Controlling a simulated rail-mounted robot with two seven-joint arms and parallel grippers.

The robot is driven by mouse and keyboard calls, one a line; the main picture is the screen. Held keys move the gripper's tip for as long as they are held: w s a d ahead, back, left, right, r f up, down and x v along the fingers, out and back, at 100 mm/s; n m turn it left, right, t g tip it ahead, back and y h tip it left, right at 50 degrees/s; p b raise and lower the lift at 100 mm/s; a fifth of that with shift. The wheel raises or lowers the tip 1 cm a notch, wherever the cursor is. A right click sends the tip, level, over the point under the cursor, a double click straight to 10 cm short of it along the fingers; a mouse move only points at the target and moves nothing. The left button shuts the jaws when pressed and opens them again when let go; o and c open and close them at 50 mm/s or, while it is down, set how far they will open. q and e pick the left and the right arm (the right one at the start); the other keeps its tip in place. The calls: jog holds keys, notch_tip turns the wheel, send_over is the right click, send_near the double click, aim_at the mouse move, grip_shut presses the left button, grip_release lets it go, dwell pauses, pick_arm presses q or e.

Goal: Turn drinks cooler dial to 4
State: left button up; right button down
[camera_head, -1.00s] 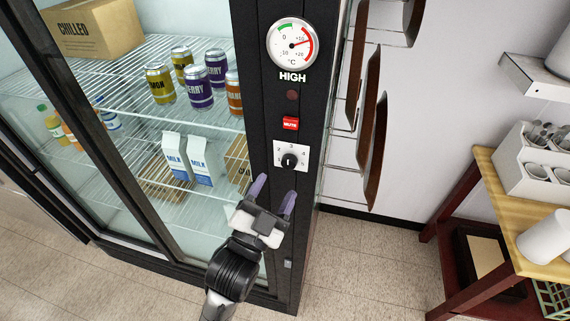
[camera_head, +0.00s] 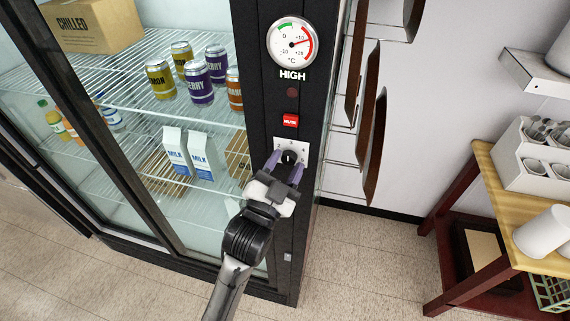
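The cooler dial is a black knob (camera_head: 289,157) on a white numbered plate (camera_head: 291,144) on the cooler's dark right-hand post. The numerals 2 and 3 show at the plate's top; the lower part is hidden by my gripper. My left gripper (camera_head: 285,167) is at the dial, its two purple fingers apart, one on each side of the knob. Whether they touch the knob I cannot tell. Above the plate are a red MUTE button (camera_head: 290,121) and a round thermometer (camera_head: 292,44) with HIGH under it, its needle toward the red side. My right gripper is not in view.
The glass-fronted cooler (camera_head: 160,215) holds cans, milk cartons (camera_head: 203,155), bottles and a CHILLED box (camera_head: 95,22). Brown trays (camera_head: 372,150) hang on the wall to the right. A wooden-topped cart (camera_head: 500,190) with cups stands far right. Floor between is clear.

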pick_arm(q)
jog(key=c, duration=0.6)
jog(key=shift+r+m+g+h+p, duration=0.2)
jog(key=shift+m+g+h+p, duration=0.1)
jog(key=shift+m+p, duration=0.6)
jog(key=m+g+p, duration=0.1)
jog(key=m+p, duration=0.2)
jog(key=m+g+p, duration=0.1)
jog(key=m+p, duration=0.1)
jog(key=m, duration=0.1)
jog(key=m+g+h+p, duration=0.1)
jog(key=m+p, duration=0.1)
jog(key=p, duration=0.1)
jog(key=shift+w+a+r+m+p, duration=0.1)
jog(key=shift+a+r+m+p, duration=0.2)
jog(key=shift+m+p, duration=0.1)
jog(key=shift+m+g+p, duration=0.6)
jog(key=shift+m+p, duration=0.4)
jog(key=shift+p, duration=0.1)
jog(key=shift+d+f+m+p, duration=0.1)
jog(key=shift+f+m+p, duration=0.05)
jog(key=shift+m+p, duration=0.15)
jog(key=o, duration=0.9)
